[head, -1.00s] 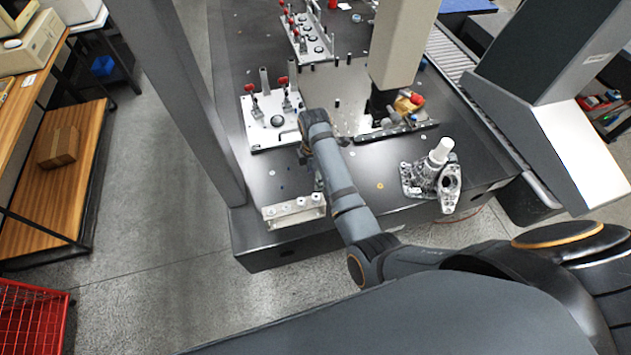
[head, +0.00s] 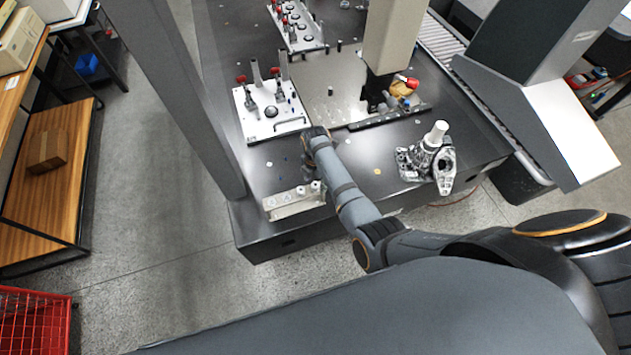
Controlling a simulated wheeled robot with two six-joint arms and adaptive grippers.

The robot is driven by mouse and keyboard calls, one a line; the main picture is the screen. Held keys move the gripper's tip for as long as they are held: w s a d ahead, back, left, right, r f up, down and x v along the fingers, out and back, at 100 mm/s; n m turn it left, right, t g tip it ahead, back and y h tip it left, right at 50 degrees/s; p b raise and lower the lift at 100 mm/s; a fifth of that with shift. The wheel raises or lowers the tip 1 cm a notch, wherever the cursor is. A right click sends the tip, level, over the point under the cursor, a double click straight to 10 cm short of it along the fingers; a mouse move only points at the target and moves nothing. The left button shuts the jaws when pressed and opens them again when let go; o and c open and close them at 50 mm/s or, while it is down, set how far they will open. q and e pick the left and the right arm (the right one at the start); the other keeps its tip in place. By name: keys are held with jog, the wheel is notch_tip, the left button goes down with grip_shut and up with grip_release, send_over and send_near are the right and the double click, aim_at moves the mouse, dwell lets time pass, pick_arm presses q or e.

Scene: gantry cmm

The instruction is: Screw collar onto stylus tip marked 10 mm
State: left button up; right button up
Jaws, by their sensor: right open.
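A pale metal rack (head: 293,204) with several round posts or sockets on top stands at the front edge of the dark table. I cannot read a 10 mm mark or pick out the collar or the stylus tip at this size. My right gripper (head: 309,172) hangs down just behind the right end of the rack, partly hidden by my own wrist. It is open, and I see nothing held in it. My left gripper is out of view.
The dark table (head: 262,180) has small loose bits on it. A white clamp plate (head: 270,122) stands behind the rack, a grey column (head: 180,90) to the left. A metal casting (head: 425,165) with a white cylinder sits at the right.

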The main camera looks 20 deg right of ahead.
jog(key=shift+f, duration=0.6)
jog(key=shift+c, duration=0.2)
grip_shut()
jog(key=shift+r+m+p, duration=0.15)
jog(key=shift+m+p, duration=0.2)
jog(key=shift+m, duration=0.35)
jog(key=shift+m+p, duration=0.4)
jog(key=shift+m, duration=1.5)
